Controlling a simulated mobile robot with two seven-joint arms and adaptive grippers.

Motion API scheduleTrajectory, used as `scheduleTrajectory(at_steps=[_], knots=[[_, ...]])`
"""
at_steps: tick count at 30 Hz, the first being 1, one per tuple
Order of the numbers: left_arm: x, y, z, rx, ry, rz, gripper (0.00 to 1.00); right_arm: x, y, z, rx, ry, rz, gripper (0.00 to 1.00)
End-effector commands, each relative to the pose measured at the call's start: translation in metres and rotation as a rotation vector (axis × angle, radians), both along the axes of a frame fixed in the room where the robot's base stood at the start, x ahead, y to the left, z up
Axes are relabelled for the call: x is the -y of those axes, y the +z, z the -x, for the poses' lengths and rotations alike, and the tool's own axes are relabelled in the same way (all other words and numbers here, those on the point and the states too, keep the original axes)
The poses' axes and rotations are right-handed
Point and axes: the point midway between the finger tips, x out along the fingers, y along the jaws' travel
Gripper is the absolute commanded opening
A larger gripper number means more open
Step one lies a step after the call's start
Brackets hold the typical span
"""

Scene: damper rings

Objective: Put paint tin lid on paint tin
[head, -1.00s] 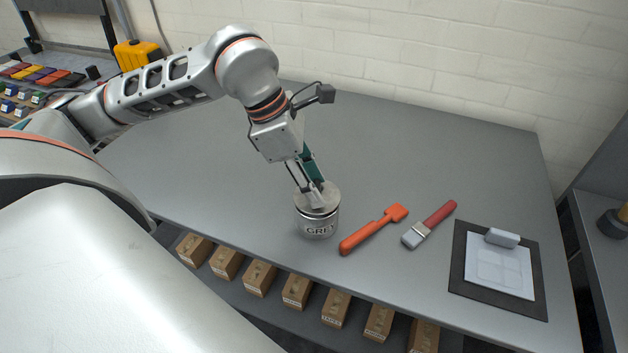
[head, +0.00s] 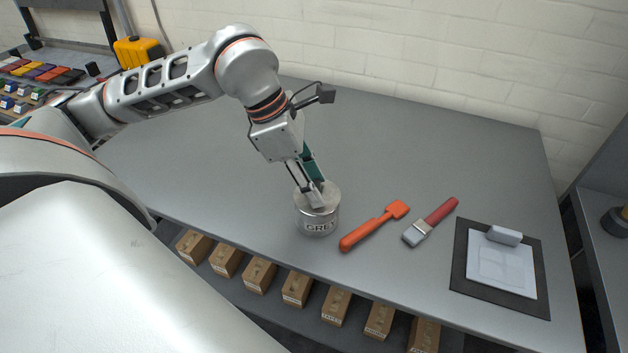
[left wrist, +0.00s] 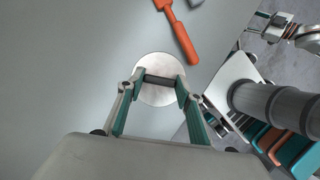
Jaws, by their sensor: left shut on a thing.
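The paint tin (head: 318,224) is a silver can with a grey label, upright near the front edge of the table in the head view. The round silver lid (head: 328,193) is over the tin's top and looks level; I cannot tell whether it is pressed fully down. The lid also shows in the left wrist view (left wrist: 161,67), covering the tin beneath. My left gripper (head: 316,203) points down at the lid and is shut on its dark bar-like handle (left wrist: 160,80).
An orange tool (head: 374,226) lies just right of the tin. A red-handled brush (head: 430,222) and a dark mat (head: 459,262) with a white tray (head: 500,270) lie further right. Several cardboard boxes (head: 296,289) stand below the table's front edge. The table behind is clear.

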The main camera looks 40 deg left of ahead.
Motion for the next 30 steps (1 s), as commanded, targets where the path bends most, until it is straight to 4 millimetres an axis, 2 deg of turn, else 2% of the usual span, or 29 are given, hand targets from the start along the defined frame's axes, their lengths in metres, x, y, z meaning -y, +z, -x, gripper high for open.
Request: scheduleTrajectory(at_steps=[11, 12, 14, 25, 30], knots=[[0.0, -0.005, 0.0, -0.001, 0.0, -0.001, 0.17, 0.0, -0.006, 0.002, -0.006, 0.0, 0.0, 0.4], [0.0, -0.005, 0.0, 0.0, 0.0, 0.0, 0.43, 0.0, -0.005, 0.002, -0.006, 0.0, 0.0, 0.4], [0.0, -0.004, 0.0, 0.0, 0.0, 0.0, 0.55, 0.0, -0.005, 0.002, -0.006, 0.0, 0.0, 0.4], [-0.001, -0.003, 0.0, 0.001, 0.0, -0.001, 0.55, 0.001, -0.004, 0.001, -0.002, 0.001, 0.003, 0.4], [-0.007, 0.015, 0.003, 0.004, 0.002, -0.003, 0.55, 0.001, -0.004, 0.001, -0.004, 0.001, 0.002, 0.4]])
